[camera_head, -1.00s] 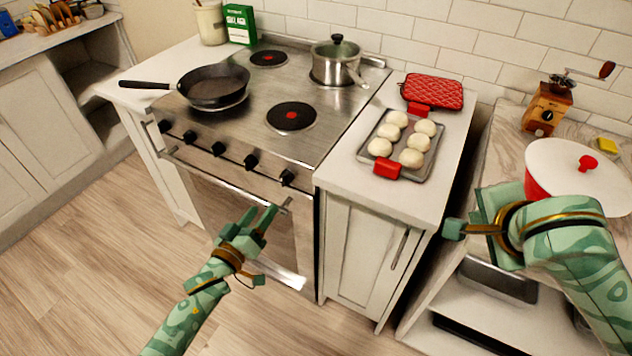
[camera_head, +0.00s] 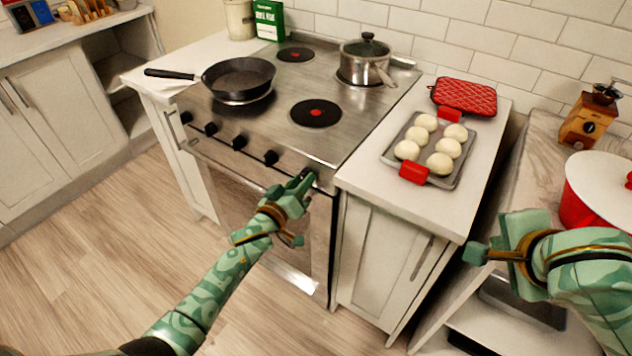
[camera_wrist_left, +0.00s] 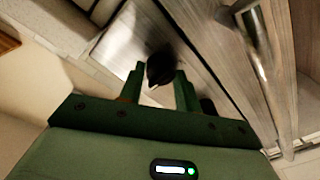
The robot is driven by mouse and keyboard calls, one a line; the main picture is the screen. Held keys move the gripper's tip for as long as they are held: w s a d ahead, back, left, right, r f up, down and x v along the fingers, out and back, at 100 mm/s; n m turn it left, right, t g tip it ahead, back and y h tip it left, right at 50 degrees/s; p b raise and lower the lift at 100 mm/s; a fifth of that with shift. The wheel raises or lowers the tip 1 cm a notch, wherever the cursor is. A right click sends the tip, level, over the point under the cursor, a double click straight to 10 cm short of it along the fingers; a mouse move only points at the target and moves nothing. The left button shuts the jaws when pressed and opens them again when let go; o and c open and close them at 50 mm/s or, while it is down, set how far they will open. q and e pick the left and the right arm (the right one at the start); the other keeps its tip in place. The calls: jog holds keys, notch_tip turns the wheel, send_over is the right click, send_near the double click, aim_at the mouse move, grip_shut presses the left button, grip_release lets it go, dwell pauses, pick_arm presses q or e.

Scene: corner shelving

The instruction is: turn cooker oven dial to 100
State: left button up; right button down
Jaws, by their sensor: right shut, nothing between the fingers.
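The steel cooker (camera_head: 228,158) carries a row of dark dials along its front panel. The rightmost dial is mostly hidden by my left gripper (camera_head: 300,183) in the head view. In the left wrist view this dial (camera_wrist_left: 160,68) sits between the two fingertips of my left gripper (camera_wrist_left: 160,88), which are apart on either side of it. I cannot tell whether they touch it. Its markings cannot be read. Another dial (camera_head: 271,158) shows just left of the gripper. My right gripper (camera_head: 476,254) is shut and empty, right of the white cabinet.
The oven handle bar (camera_wrist_left: 255,45) runs close beside my left gripper. A frying pan (camera_head: 237,76) and a pot (camera_head: 365,61) stand on the hob. A tray of buns (camera_head: 385,154) lies on the right counter. The floor in front is clear.

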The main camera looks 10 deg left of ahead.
pick_arm(q)
jog(key=c, duration=0.4)
jog(key=shift+m, duration=0.4)
jog(key=m, duration=0.4)
jog(key=shift+f+m, duration=0.15)
jog(key=shift+m, duration=0.25)
jog(key=m+b, duration=0.1)
jog(key=m, duration=0.4)
jog(key=shift+m, duration=0.3)
jog(key=m+h+b, duration=0.1)
jog(key=m, duration=0.5)
jog(key=shift+f, duration=0.15)
jog(key=m+b, duration=0.1)
jog(key=m, duration=0.4)
jog(key=shift+m+h+b, duration=0.3)
jog(key=shift+h, duration=0.1)
